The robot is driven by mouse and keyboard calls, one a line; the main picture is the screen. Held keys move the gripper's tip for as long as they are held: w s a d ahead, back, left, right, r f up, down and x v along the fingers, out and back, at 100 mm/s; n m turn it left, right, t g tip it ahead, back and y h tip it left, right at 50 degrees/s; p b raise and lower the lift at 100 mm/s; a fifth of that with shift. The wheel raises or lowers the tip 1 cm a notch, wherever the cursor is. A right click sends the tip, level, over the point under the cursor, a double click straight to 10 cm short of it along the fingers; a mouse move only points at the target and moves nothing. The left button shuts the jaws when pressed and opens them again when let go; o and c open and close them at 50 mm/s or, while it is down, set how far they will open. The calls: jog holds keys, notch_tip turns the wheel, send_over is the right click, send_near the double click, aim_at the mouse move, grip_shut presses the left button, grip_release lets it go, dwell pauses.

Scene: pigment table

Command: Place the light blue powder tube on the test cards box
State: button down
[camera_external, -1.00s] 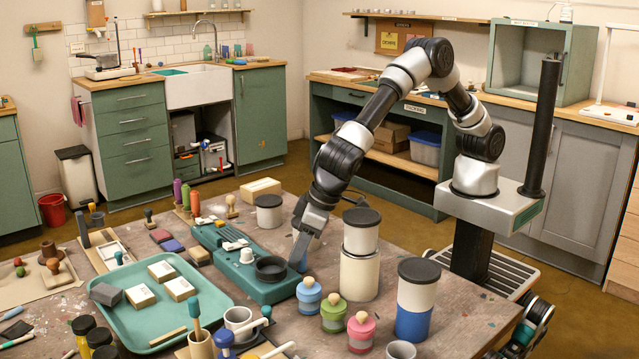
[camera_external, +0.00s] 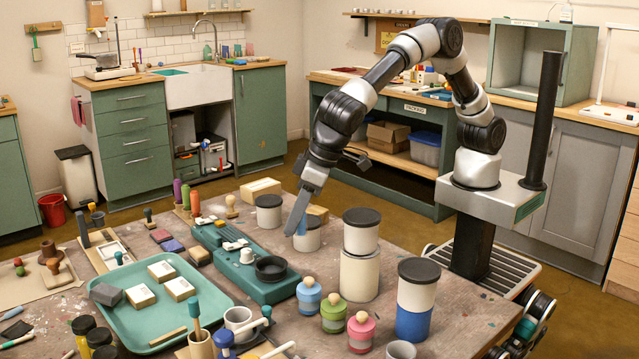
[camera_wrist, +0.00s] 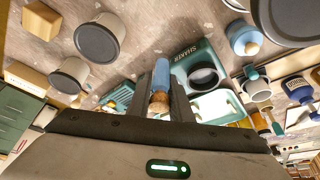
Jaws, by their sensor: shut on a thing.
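My gripper (camera_external: 299,222) is shut on the light blue powder tube (camera_external: 303,228), above the table behind the green shaker. In the wrist view, the tube (camera_wrist: 161,75) sits between the two fingers of my gripper (camera_wrist: 163,88), its cork end towards the camera. No label for the test cards box is readable. A cream box (camera_external: 260,188) at the back of the table may be it; a pale box (camera_external: 318,212), partly hidden behind a white jar, is another candidate. One tan box (camera_wrist: 40,22) shows at the wrist view's upper left.
The green shaker (camera_external: 262,286) with a black ring lies below left of the tube. White jars with dark lids (camera_external: 269,212) stand nearby, including a tall stack (camera_external: 360,270) to the right. Small coloured bottles (camera_external: 334,314) and a teal tray (camera_external: 215,308) are in front.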

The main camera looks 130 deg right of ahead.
notch_tip(320, 180, up, 5)
jog(key=n+p, duration=0.3)
jog(key=p, duration=0.2)
send_over(250, 185)
jog(key=s+a, duration=0.1)
jog(key=s, duration=0.1)
jog(key=shift+t+y, duration=0.4)
notch_tip(250, 185, down, 10)
jog(key=shift+w+r+b, duration=0.15)
jog(key=shift+r+b, duration=0.1)
jog(key=shift+b, duration=0.9)
jog(key=shift+f, duration=0.15)
jog(key=c, duration=1.6)
grip_release()
